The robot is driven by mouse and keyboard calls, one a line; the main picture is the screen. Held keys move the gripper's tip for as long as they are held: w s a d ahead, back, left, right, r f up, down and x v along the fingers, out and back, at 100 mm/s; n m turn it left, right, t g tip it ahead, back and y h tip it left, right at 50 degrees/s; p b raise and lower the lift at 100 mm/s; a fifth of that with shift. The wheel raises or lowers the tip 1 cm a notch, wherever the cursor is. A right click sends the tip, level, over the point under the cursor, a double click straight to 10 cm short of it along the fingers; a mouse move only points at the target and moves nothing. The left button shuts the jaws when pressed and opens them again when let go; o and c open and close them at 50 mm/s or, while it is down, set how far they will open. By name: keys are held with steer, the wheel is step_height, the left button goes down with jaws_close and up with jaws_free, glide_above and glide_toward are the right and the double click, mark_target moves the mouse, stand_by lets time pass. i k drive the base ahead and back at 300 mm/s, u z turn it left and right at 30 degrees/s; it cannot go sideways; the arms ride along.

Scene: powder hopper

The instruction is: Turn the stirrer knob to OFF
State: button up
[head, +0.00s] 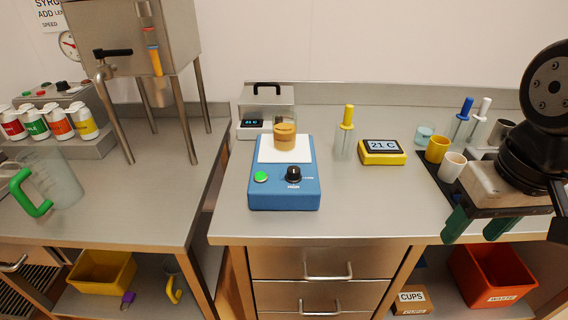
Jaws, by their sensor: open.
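The blue stirrer (283,199) stands on the steel counter, left of the picture's middle. Its black knob (293,174) is on the front right of its top. Small print sits beside and below the knob, too small to read surely, and I cannot tell which mark the knob points at. A lit green button (261,177) is to the knob's left. A beaker (285,135) with brown contents stands on the stirrer's white plate (268,156). My gripper (476,226) is at the right over the counter's front edge, its green-tipped fingers apart and empty, well away from the knob.
A yellow thermometer display (382,153) reading 21 C and a yellow-handled tool in a glass (346,130) stand right of the stirrer. A scale (265,105) is behind it. Yellow and white cups (438,149) stand near my arm. The counter front between stirrer and gripper is clear.

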mark_target(293, 175)
steer(key=z, duration=1.75)
steer(key=k, duration=0.95)
steer(key=u, duration=1.7)
steer(key=i, duration=0.5)
